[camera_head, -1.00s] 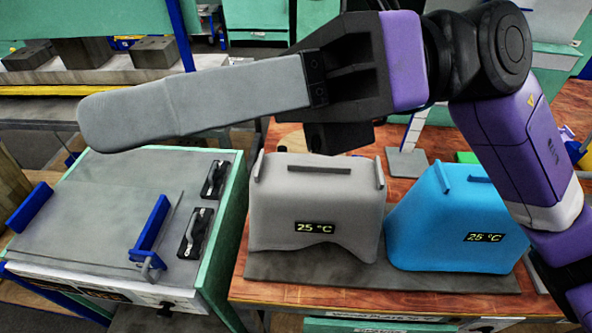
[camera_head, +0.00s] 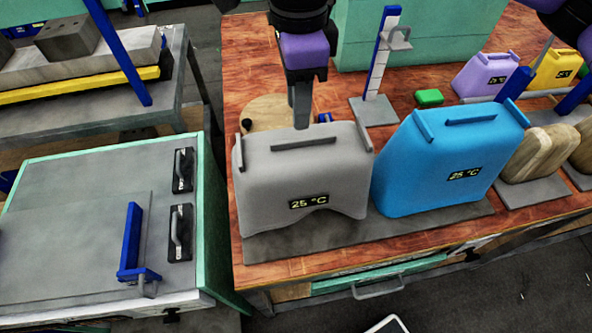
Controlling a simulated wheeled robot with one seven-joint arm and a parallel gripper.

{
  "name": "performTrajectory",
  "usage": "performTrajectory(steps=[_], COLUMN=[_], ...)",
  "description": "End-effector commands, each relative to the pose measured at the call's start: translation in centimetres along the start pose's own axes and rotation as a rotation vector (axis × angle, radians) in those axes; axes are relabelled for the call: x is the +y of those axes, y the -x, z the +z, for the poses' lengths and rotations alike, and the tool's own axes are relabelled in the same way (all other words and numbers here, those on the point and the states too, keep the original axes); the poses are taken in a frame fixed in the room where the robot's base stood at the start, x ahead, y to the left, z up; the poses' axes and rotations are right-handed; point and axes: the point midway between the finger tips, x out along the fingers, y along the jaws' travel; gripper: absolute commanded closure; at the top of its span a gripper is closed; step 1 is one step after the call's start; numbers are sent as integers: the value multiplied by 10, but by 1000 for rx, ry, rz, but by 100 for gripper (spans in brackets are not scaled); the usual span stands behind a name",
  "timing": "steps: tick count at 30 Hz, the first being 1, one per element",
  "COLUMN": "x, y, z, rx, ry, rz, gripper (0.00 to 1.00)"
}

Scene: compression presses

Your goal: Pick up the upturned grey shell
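The grey shell (camera_head: 268,172) stands upturned on a dark grey mat (camera_head: 290,241) at the table's front left. It has a bar along its top, small side ridges and a display reading 25 °C. My gripper (camera_head: 301,122) points down above and behind the shell's top, near the middle bar. Its long grey finger part shows nearly edge-on, and its tip ends close to the shell's upper edge. I cannot tell whether it touches the shell, or how far apart the fingers are.
A blue shell (camera_head: 415,175) stands close on the right of the grey one. Wooden forms, purple (camera_head: 484,75) and yellow shells, and a stand with a blue post (camera_head: 381,60) are further right and behind. A grey-topped press (camera_head: 70,215) stands left, across a narrow gap.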

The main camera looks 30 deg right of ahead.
Motion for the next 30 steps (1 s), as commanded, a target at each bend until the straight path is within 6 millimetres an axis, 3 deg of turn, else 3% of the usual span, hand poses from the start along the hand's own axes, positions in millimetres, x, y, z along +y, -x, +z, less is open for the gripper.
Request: performTrajectory(steps=[18, 27, 30], x=[0, 0, 0], y=[-68, -74, -74], z=[-1, -1, -1], rx=[-3, -4, -4], ry=[3, 3, 3], rz=[6, 3, 3], gripper=[67, 67, 85])
